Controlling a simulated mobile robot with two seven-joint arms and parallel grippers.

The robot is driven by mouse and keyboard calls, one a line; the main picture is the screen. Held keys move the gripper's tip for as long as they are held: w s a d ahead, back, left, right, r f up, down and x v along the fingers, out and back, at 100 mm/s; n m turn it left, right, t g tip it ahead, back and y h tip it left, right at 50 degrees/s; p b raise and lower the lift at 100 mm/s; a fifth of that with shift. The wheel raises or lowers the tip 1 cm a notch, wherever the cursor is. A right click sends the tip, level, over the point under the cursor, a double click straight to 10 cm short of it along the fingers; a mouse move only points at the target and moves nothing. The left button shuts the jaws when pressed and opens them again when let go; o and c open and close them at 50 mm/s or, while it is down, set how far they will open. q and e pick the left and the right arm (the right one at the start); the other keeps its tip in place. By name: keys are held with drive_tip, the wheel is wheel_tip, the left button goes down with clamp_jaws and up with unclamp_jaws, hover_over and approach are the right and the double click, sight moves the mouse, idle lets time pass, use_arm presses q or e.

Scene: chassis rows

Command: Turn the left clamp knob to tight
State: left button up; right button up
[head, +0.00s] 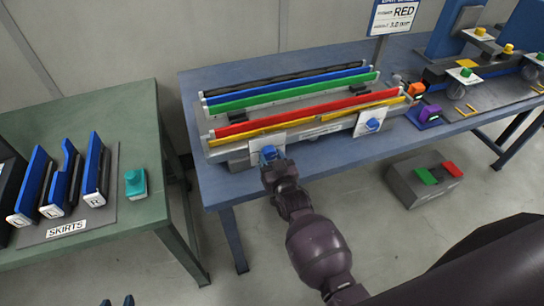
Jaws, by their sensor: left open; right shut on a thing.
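The left clamp knob (269,152) is blue and sits on a white plate (283,140) at the front left of the chassis fixture. My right gripper (270,160) is shut on this knob, and its fingers hide part of it. The knob's pointer and the plate markings are too small and covered to read. The right clamp knob (372,124), also blue, sits on its own white plate further right, with nothing touching it. My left gripper (117,301) shows only its two fingertips at the bottom edge, apart and empty, away from the fixture.
The fixture on the blue table (230,188) carries red (300,113), yellow, green and blue strips. A green table (140,115) at left holds blue skirts and a teal block (135,182). A grey box (424,178) with green and red pads stands on the floor.

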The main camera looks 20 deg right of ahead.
drive_tip(key=shift+m, duration=0.7)
drive_tip(key=o, duration=0.9)
drive_tip(key=s, duration=1.1)
drive_tip(key=shift+d+p, duration=0.15)
drive_tip(key=shift+p, duration=0.2)
drive_tip(key=shift+w, duration=0.1)
